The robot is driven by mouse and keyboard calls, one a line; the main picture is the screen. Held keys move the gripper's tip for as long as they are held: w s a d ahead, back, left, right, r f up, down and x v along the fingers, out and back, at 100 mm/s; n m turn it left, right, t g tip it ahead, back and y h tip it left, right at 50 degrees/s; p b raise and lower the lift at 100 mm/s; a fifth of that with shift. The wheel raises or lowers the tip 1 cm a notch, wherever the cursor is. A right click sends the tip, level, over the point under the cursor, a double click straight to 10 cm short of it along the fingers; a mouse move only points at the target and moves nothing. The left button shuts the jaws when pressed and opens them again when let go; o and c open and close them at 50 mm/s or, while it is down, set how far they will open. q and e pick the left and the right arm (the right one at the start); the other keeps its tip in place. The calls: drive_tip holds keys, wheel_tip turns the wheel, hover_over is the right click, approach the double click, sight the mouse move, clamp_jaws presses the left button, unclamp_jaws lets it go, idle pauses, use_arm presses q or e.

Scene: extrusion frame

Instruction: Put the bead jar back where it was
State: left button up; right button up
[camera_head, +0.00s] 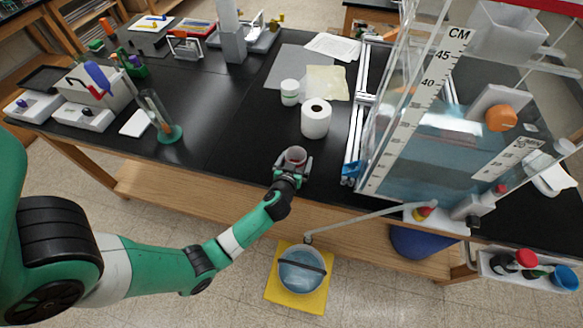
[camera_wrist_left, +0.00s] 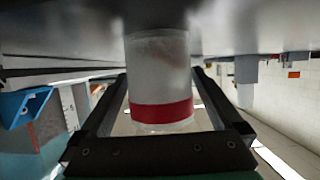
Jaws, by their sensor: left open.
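The bead jar (camera_head: 295,155) is a small clear jar standing near the front edge of the black bench. In the left wrist view the jar (camera_wrist_left: 160,75) looks whitish and translucent, with a red band around it. My left gripper (camera_head: 295,163) is at the jar, with one finger on each side. The fingers are open, and a gap shows beside the jar in the left wrist view. What the jar holds is hard to make out. My right gripper is not in view.
A white paper roll (camera_head: 316,118) and a white tub (camera_head: 290,92) stand behind the jar. An aluminium rail (camera_head: 356,125) and a large clear water tank (camera_head: 425,120) are to the right. A glass cylinder on a green base (camera_head: 170,134) is left. The bench between is clear.

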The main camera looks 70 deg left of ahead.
use_arm(q)
drive_tip(key=p+v, duration=0.1)
drive_tip(key=v, duration=0.8)
drive_tip(key=shift+s+d, duration=0.2)
